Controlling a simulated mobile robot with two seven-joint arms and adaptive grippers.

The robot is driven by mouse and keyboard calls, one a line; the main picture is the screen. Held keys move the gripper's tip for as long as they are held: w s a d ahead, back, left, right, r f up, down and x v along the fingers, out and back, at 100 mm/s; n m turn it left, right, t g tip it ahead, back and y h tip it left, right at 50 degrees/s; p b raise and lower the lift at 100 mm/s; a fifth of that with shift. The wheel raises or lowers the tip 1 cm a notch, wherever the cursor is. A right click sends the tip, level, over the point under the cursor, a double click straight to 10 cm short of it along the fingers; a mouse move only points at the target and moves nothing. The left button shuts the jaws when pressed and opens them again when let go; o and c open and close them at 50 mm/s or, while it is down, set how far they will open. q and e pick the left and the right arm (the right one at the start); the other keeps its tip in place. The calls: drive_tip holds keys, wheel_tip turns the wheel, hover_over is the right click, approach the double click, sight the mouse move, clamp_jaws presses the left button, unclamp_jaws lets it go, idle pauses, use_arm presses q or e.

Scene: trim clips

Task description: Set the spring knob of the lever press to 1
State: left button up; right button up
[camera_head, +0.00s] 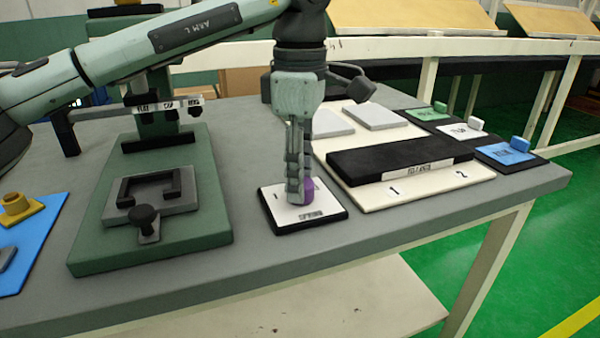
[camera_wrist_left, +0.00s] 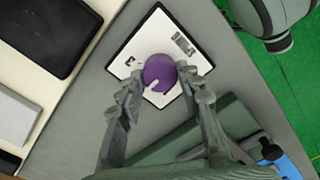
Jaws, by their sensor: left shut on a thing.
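The purple spring knob (camera_head: 310,191) stands on a white plate with a black border (camera_head: 328,205) near the front edge of the table. My left gripper (camera_head: 299,194) points straight down over the plate and is shut on the knob, partly hiding it. In the left wrist view the round knob (camera_wrist_left: 159,72) sits between the two fingertips (camera_wrist_left: 160,88), with a pale mark at its lower edge. The plate's print is too small to read. The green lever press (camera_head: 210,222) stands left of the plate, its upper part behind my left arm. My right gripper is not in view.
A cream board with a black bar (camera_head: 400,160) and the labels 1 and 2 lies right of the plate. Green, white and blue switch blocks (camera_head: 508,154) line the right edge. A blue board with a yellow part (camera_head: 18,205) is at far left.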

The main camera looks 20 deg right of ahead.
use_arm(q)
drive_tip(key=shift+n, duration=0.4)
drive_tip(key=shift+c, duration=0.5)
drive_tip(key=shift+n+b, duration=0.4)
drive_tip(key=shift+n, duration=0.6)
drive_tip(key=n, duration=0.2)
drive_tip(key=shift+n+b, duration=0.35)
drive_tip(key=shift+n, duration=0.05)
drive_tip(key=n, duration=0.2)
drive_tip(key=shift+n+b, duration=0.3)
drive_tip(key=n, duration=0.2)
drive_tip(key=shift+n+b, duration=0.3)
drive_tip(key=shift+n, duration=0.7)
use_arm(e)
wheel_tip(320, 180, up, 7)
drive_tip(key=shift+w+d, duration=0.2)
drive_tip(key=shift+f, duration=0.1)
use_arm(q)
drive_tip(key=o, duration=1.2)
drive_tip(key=shift+c, duration=0.2)
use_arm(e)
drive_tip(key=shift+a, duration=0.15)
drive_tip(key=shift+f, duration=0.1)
